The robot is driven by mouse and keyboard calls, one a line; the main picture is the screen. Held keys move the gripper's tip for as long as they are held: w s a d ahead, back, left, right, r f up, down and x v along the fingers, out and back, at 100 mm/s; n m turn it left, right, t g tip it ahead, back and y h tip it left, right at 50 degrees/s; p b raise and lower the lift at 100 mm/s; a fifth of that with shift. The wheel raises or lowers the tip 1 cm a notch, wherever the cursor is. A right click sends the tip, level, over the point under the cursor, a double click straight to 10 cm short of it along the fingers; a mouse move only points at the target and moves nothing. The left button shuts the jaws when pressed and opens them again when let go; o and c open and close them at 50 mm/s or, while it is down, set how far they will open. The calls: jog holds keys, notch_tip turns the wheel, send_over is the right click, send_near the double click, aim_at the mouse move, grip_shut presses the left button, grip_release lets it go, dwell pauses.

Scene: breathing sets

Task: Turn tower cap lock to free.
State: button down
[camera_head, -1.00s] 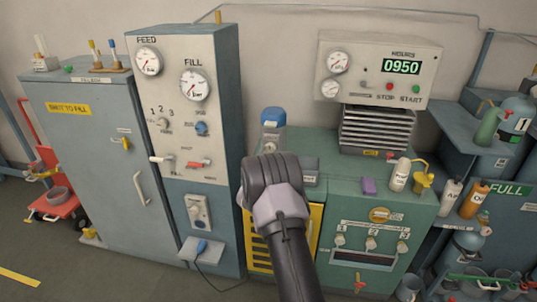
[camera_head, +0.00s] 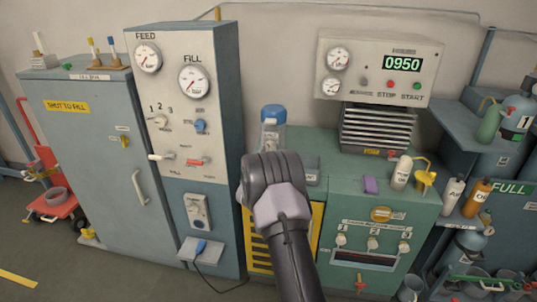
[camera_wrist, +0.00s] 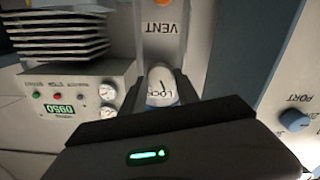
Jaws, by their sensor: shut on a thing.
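The tower (camera_head: 271,137), a pale cylinder with a blue cap (camera_head: 273,114), stands behind my wrist in the head view. My arm hides its lower part. In the wrist view, a whitish rounded piece with a dark pointer line and the word LOCK upside down, the cap lock (camera_wrist: 161,82), shows just beyond my dark gripper (camera_wrist: 165,112). A blue edge shows at its near side. My gripper appears shut on this lock; the contact is mostly hidden. The jaws are hidden behind my wrist in the head view.
A VENT plate (camera_wrist: 162,28) is beyond the lock. A tall FEED/FILL panel (camera_head: 218,125) stands left of my arm. The green cabinet (camera_head: 345,210) with several knobs is to the right, below the HOURS console (camera_head: 425,85). A purple block (camera_head: 371,185) and bottles sit on it.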

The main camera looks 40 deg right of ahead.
jog(key=n, duration=0.6)
jog(key=n+p, duration=0.1)
jog(key=n, duration=0.5)
jog(key=shift+n, duration=0.3)
dwell(0.3)
jog(key=c, duration=0.9)
grip_release()
jog(key=p+v, duration=0.3)
jog(key=v, duration=1.4)
jog(key=shift+a, duration=0.25)
